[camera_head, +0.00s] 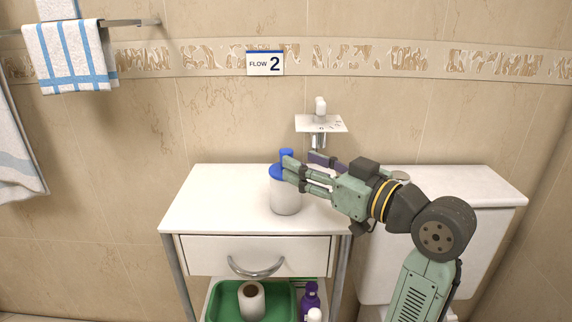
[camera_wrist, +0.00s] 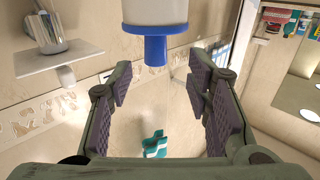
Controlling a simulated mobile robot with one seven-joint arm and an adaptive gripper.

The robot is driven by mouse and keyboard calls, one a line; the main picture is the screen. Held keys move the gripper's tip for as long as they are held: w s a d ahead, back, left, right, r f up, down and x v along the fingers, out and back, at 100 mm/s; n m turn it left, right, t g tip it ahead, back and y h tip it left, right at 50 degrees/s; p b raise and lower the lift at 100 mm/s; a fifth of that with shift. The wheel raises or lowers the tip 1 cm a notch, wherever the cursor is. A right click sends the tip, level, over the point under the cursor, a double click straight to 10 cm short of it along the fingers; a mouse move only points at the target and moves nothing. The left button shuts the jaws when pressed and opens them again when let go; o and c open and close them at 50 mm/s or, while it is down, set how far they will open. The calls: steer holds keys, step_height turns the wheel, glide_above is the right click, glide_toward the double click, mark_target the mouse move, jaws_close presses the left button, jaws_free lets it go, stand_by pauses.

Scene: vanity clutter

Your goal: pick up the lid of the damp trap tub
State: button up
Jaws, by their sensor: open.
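The damp trap tub (camera_head: 286,197) is a white cylinder standing upright on the white cabinet top. Its blue lid (camera_head: 277,172) sits on it, with a blue knob (camera_head: 286,154) rising from the middle. The wrist view shows the scene upside down: the tub (camera_wrist: 155,10) is at the top edge, with the lid (camera_wrist: 157,29) and knob (camera_wrist: 156,50) below it. My gripper (camera_head: 300,161) is open and empty at the lid's right side, and one finger hides part of the lid. In the wrist view the knob lies near the gap between the fingertips (camera_wrist: 158,68); contact cannot be told.
A small wall shelf (camera_head: 321,124) with a white dispenser is behind my gripper. A white toilet cistern (camera_head: 460,185) stands right of the cabinet. The cabinet top (camera_head: 225,205) is clear left of the tub. Below are a drawer (camera_head: 256,255), a green tray (camera_head: 228,299) and a purple bottle (camera_head: 309,298).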

mark_target(286, 150)
steer(key=shift+p+x, duration=0.7)
steer(key=shift+x, duration=2.4)
steer(key=shift+w+d, duration=0.15)
steer(key=shift+d, duration=0.1)
steer(key=shift+c, duration=0.5)
steer(key=c, duration=0.9)
